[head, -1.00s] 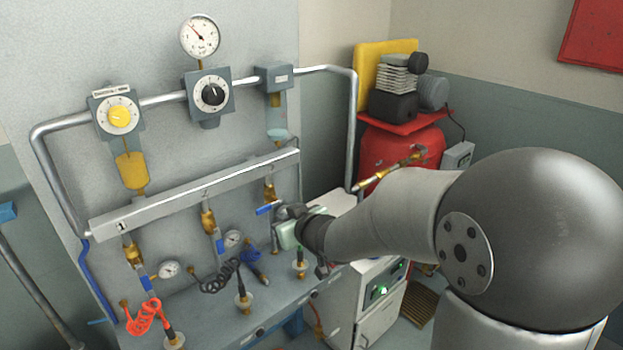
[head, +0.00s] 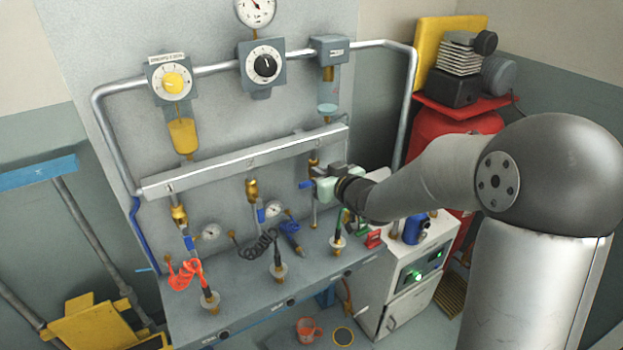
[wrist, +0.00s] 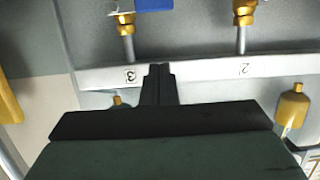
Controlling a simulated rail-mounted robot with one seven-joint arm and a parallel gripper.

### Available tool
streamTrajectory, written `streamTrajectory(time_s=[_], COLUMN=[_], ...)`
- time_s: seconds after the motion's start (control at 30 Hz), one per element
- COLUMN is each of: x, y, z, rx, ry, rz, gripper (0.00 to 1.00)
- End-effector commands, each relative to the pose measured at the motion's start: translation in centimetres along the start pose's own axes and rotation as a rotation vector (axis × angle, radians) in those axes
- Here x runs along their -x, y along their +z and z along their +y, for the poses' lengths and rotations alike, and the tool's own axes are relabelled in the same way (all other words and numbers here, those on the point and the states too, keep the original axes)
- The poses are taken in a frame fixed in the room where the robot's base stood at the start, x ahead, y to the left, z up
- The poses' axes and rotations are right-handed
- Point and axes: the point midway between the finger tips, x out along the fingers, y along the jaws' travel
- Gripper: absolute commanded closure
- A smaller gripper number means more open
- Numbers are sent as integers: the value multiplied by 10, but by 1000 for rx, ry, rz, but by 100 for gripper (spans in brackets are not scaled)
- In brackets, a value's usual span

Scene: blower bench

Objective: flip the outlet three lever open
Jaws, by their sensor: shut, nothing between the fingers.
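The outlet three lever (head: 306,184) is a small blue handle on the brass valve (head: 313,160) under the right end of the grey manifold bar. It sits crosswise to its pipe. In the wrist view the blue lever (wrist: 153,4) is cut off by the top edge, beside outlet three's brass fitting (wrist: 125,19). The bar's label "3" (wrist: 130,76) appears upside down. My gripper (head: 318,172) is just right of the lever in the head view and partly hides the outlet. Its dark fingers (wrist: 160,70) are shut and empty, over the bar right of the label.
Outlets one and two have blue levers (head: 189,243) (head: 261,214) in line with their pipes. Gauges and coiled hoses (head: 184,272) hang below. A bench ledge (head: 235,290) runs beneath, with a white cabinet (head: 405,290) at right. The bar (head: 230,160) lies close to my fingers.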

Motion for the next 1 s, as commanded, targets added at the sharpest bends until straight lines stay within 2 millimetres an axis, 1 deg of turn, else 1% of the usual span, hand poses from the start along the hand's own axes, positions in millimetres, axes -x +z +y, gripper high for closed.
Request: streamTrajectory(time_s=[0.03, 0.1, 0.2, 0.23, 0.3, 0.4, 0.5, 0.6, 1.0], x=[-12, -27, -47, -51, -52, -54, -56, -56, -56], y=[-1, -1, -1, 1, 16, 27, 35, 38, 40], z=[-1, -1, -1, 0, -1, 0, 0, 0, 2], rx=[-4, -3, -2, -3, -4, -3, -1, 0, 3], ry=[-3, -3, -3, -1, -1, 0, 0, 0, 4], rz=[-1, -1, -2, -3, -6, -4, -2, 0, 0], gripper=[100, 100, 100, 100, 100, 100, 100, 100, 100])
